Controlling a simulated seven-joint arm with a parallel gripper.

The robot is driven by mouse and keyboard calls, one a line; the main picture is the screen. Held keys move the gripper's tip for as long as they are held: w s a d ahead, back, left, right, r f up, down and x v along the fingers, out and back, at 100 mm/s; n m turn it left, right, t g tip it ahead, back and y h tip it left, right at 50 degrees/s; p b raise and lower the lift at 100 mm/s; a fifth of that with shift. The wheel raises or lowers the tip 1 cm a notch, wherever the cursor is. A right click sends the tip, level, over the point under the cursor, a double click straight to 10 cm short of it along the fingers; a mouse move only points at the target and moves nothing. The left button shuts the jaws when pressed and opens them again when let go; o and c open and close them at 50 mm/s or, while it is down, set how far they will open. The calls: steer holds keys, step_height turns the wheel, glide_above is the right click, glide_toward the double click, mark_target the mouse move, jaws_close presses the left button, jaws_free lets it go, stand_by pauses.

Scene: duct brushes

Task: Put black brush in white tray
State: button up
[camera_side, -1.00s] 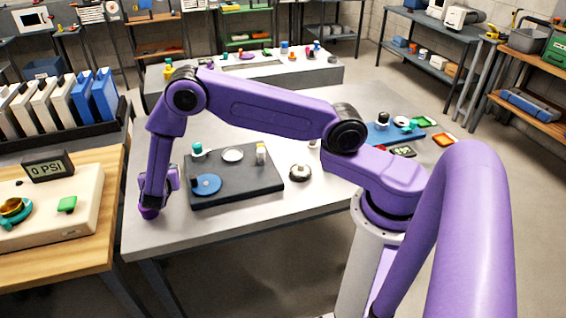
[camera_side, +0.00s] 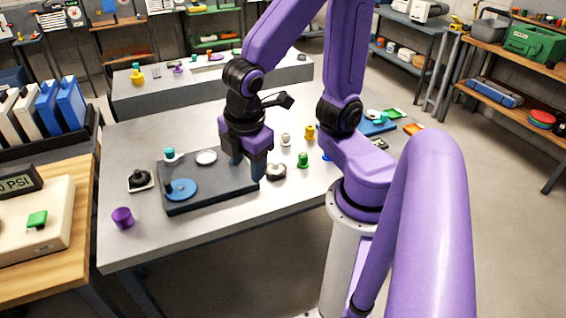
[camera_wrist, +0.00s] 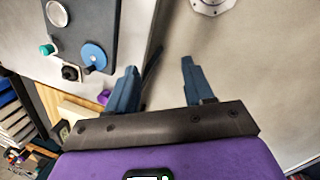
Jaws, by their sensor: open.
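A black knobbed piece (camera_side: 140,180) on a pale square base stands on the table left of the dark board; it looks like the black brush and its white tray, but I cannot be sure. It shows in the wrist view (camera_wrist: 70,72) too. A round white dish (camera_side: 206,157) lies on the board, and it also shows in the wrist view (camera_wrist: 57,13). My gripper (camera_side: 248,166) points down over the board's right end. In the wrist view its blue-grey fingers (camera_wrist: 158,66) are apart with nothing held between them.
A purple cup (camera_side: 122,218) stands near the table's left edge. A round dark-and-silver piece (camera_side: 276,172) and a green piece (camera_side: 303,160) stand right of my gripper.

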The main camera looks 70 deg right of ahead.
steer(key=s+r+m+g+y, duration=0.1)
steer(key=s+y, duration=0.1)
steer(key=s, duration=0.5)
steer(key=shift+s+d, duration=0.15)
steer(key=shift+d, duration=0.25)
